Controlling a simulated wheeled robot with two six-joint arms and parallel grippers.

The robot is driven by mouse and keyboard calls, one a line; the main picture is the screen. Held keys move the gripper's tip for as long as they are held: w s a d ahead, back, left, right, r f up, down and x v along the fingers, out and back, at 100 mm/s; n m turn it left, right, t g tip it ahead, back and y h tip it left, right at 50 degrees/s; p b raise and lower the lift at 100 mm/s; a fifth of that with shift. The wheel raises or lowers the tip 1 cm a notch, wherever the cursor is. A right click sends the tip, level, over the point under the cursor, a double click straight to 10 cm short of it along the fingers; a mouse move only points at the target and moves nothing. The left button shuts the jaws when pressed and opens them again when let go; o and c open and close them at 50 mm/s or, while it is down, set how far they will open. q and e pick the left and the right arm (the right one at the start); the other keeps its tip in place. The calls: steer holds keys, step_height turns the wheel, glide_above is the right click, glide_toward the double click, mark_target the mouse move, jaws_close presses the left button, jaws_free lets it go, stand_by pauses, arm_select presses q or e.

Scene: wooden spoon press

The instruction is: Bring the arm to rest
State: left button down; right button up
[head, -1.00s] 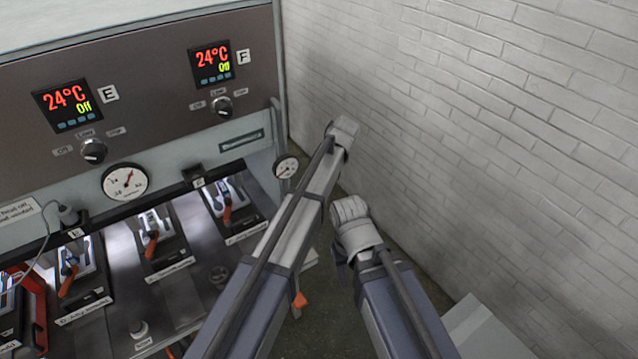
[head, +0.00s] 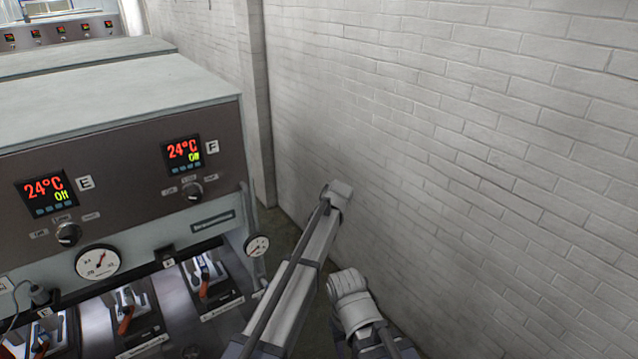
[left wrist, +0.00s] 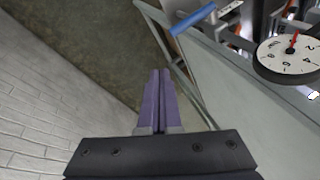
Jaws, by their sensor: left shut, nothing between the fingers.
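My left gripper (left wrist: 160,74) shows in the left wrist view. Its two purple-grey fingers lie together, with nothing between them. They point over the bare floor, between the white brick wall and the grey side of the machine, and touch neither as far as I can see. In the head view two of my arms' links reach forward near the wall at the lower middle. Neither gripper's fingers can be made out there. My right gripper is not in view.
The press machine (head: 115,150) stands at the left, with two displays reading 24°C Off. A pressure gauge (head: 257,246) juts from its right edge; a gauge also shows in the left wrist view (left wrist: 288,58). The white brick wall (head: 450,130) closes the right side. A narrow floor gap lies between.

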arm_select(q)
steer(key=s+a+m+h, duration=0.1)
steer(key=s+a, duration=0.3)
steer(key=s, duration=0.6)
steer(key=s+a+f+m+h, duration=0.15)
steer(key=s+a, duration=0.25)
steer(key=s, duration=0.5)
steer(key=s+a+h, duration=0.2)
steer(key=s+a, duration=0.3)
steer(key=s, duration=0.5)
steer(key=s+d+f+m+y+b, duration=0.1)
steer(key=s+d+f+m+b, duration=0.1)
steer(key=d+f+b, duration=0.3)
steer(key=s+d+f+m+g+b, duration=0.1)
steer(key=s+d+f+b, duration=0.2)
steer(key=d+f+b, duration=0.3)
step_height(320, 180, down, 5)
steer(key=b, duration=0.5)
steer(key=shift+d+f+m+y, duration=0.2)
steer(key=shift+m+y, duration=0.15)
